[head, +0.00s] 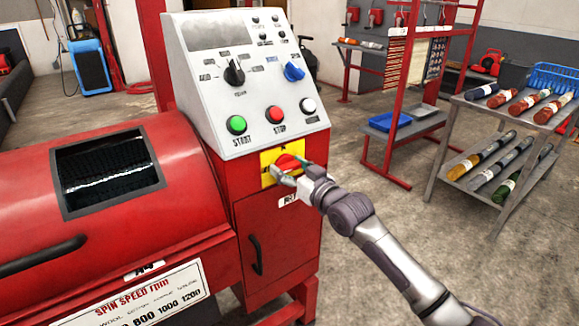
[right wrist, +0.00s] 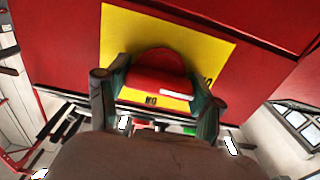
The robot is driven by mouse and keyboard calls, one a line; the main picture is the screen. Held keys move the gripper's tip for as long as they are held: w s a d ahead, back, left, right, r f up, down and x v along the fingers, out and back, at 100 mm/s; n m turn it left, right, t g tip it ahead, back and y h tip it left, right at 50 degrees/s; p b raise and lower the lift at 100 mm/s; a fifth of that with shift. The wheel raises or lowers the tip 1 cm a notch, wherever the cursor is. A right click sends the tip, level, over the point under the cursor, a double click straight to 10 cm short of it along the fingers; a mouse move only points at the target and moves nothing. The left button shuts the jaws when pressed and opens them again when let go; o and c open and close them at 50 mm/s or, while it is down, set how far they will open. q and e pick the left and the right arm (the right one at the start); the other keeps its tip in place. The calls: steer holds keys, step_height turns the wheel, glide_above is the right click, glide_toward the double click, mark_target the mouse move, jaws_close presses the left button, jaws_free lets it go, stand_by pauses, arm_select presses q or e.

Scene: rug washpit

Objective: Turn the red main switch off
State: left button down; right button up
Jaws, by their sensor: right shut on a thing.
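The red main switch (head: 289,161) sits on a yellow plate (head: 267,157) on the front of the red machine, below the white control panel. In the right wrist view, its red handle (right wrist: 160,83) lies between my fingers, with a white mark at one end. My right gripper (head: 290,168) is shut on the handle, with one finger on each side; it also shows in the right wrist view (right wrist: 158,88). Lettering shows on the plate by the handle, partly covered. My left gripper is not in view.
Above the switch, the control panel (head: 222,110) carries a green start button (head: 236,124), a red stop button (head: 275,114), a white button (head: 307,105), and black and blue knobs. A grey rack with rolls (head: 495,152) stands right. Open floor lies between.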

steer(key=shift+f, duration=0.1)
stand_by(0.4)
steer(key=o, duration=1.2)
steer(key=shift+c, duration=0.2)
steer(key=v, duration=1.2)
